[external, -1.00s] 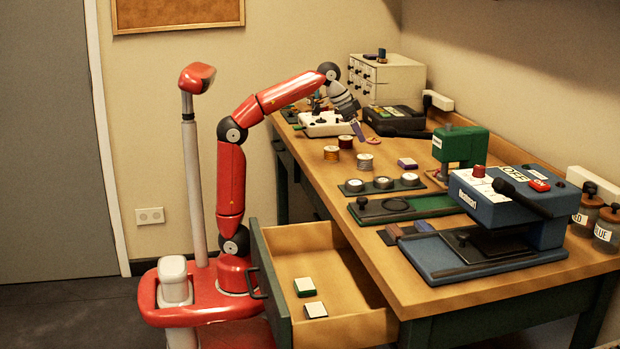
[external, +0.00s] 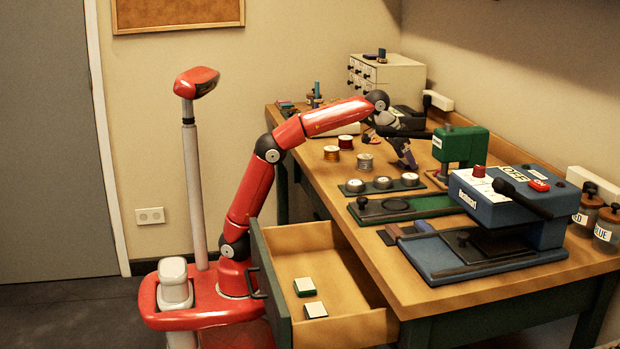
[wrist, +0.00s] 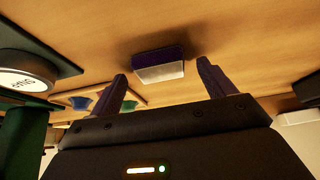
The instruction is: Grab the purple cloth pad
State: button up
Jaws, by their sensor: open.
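The purple cloth pad (wrist: 160,54) shows in the wrist view as a small block with a dark purple part and a pale band. It lies on the wooden worktop, just beyond and between my fingertips, with a gap on each side. My gripper (wrist: 162,69) is open and empty, its two dark purple fingers pointing toward the pad. In the external view my gripper (external: 408,161) is low over the table, left of the green press. There it covers the pad's spot, and I cannot tell pad from fingers.
The green press (external: 464,147) stands close right of my gripper. Thread spools (external: 364,162) stand to its left, and a green tray with round tins (external: 383,184) lies in front. A blue press (external: 510,205) is nearer the camera. The drawer (external: 330,270) is open, holding two small pads.

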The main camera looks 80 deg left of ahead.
aim_at(406, 162)
jog(key=shift+w+f, duration=0.15)
jog(key=shift+f, duration=0.2)
jog(key=shift+r, duration=0.1)
jog(key=c, duration=1.1)
notch_tip(406, 162, up, 8)
jog(key=p, duration=0.3)
jog(key=shift+w, duration=0.1)
jog(key=shift+r, duration=0.95)
